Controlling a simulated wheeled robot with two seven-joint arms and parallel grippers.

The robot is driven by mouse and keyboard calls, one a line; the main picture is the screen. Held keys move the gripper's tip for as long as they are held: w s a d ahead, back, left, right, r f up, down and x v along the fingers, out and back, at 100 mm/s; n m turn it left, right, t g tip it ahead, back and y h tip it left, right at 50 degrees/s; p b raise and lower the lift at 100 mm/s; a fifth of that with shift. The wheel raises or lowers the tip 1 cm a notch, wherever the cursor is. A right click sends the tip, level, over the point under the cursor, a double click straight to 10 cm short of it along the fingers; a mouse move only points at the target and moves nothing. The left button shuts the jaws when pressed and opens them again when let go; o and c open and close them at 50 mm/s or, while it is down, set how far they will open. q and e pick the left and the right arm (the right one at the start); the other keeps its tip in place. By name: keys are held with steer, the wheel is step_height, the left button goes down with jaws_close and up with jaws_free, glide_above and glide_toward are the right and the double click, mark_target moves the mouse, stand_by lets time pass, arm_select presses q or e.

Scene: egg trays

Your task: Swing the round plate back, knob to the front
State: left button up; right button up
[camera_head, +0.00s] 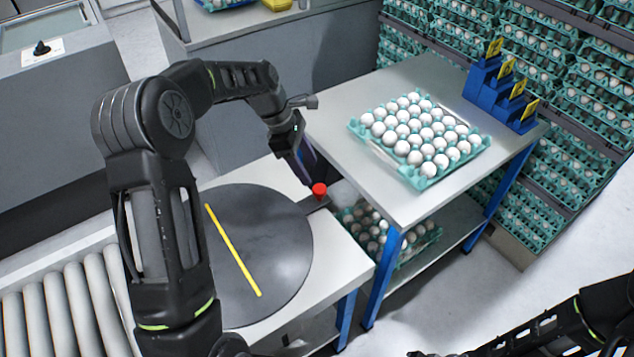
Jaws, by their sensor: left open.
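The round plate (275,232) is a dark grey disc with a yellow stripe (232,250) across it, set in a light table top. Its red knob (319,189) sits on a short dark arm at the plate's upper right, towards the tray table. My left gripper (307,172) is open just above and left of the knob, its fingers slanting down towards it. I cannot tell whether it touches the knob. My left forearm hides the plate's left part. Part of my right arm (560,325) shows at the lower right; its gripper is not clearly visible.
A tray of white eggs (432,168) lies on the blue-legged table (350,120), with more eggs on its lower shelf. A blue stepped holder (500,95) stands at its far corner. Rollers (65,310) lie left of the plate. Stacked egg trays fill the back right.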

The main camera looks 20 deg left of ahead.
mark_target(319, 188)
arm_select(q)
steer(key=x, duration=0.7)
steer(key=shift+p, duration=0.35)
steer(key=shift+c, duration=0.2)
jaws_close()
stand_by(0.8)
